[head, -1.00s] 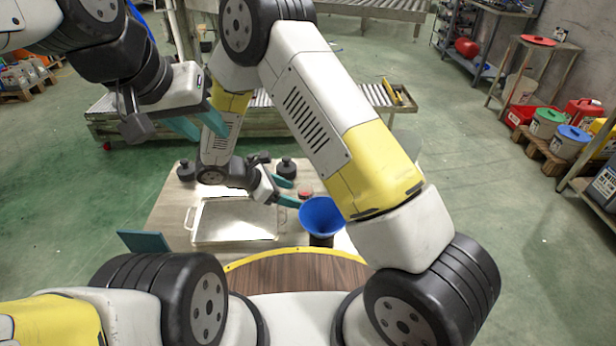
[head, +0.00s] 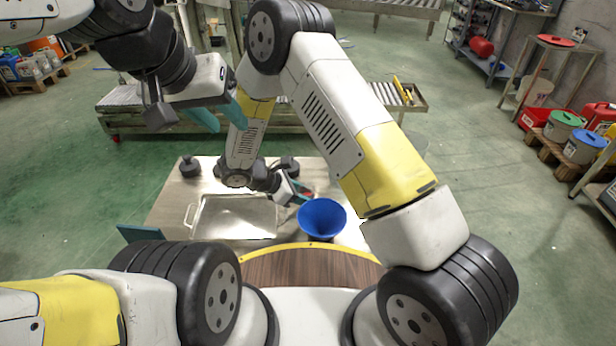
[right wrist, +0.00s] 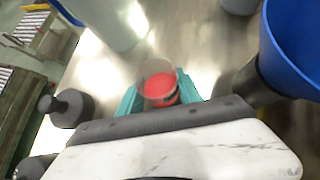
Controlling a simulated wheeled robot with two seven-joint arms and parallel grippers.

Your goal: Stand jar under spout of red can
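A small clear jar with a red top or contents (right wrist: 160,88) stands on the table in the right wrist view; only a bit of red (head: 308,189) shows in the head view. My right gripper (right wrist: 159,92) has its teal fingers on either side of the jar, apart; whether they touch it I cannot tell. My left gripper (head: 220,117) is open and empty, raised high above the table's far left part.
A blue funnel (head: 322,217) stands right of the jar, close to my right gripper. A pale metal tray (head: 235,218) lies left on the table (head: 170,205). Black knobbed weights (head: 189,168) stand at the table's back. A grey cylinder (right wrist: 112,25) is beyond the jar.

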